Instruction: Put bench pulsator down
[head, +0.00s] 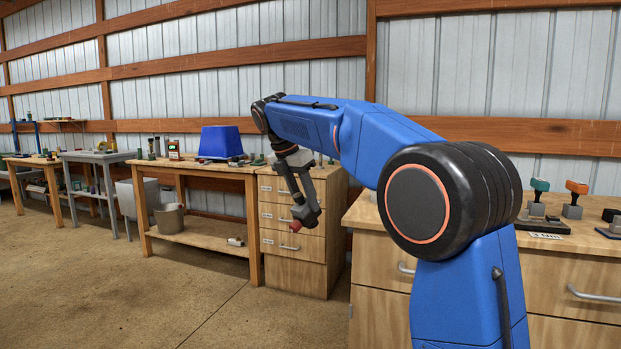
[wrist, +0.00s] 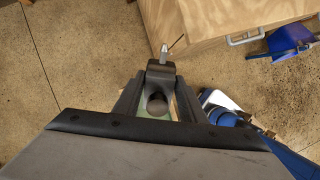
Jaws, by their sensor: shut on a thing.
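My gripper (head: 305,208) hangs down at the end of my arm, in front of the drawer cabinet in the head view. It is shut on a small dark tool, which I take to be the bench pulsator (wrist: 160,72). In the wrist view the tool sits between the two fingers (wrist: 158,92), with a pale metal tip pointing away and a round dark knob nearer the camera. In the head view only a small reddish end shows below the fingers, and the rest is mostly hidden. The tool is in the air, apart from any surface.
A drawer cabinet (head: 282,240) stands behind my gripper. A wooden bench (head: 205,170) with a blue bin (head: 220,141) adjoins it at left. At right, another drawer cabinet (head: 380,290) carries several coloured-handled tools (head: 574,198). The concrete floor (head: 120,285) is largely clear.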

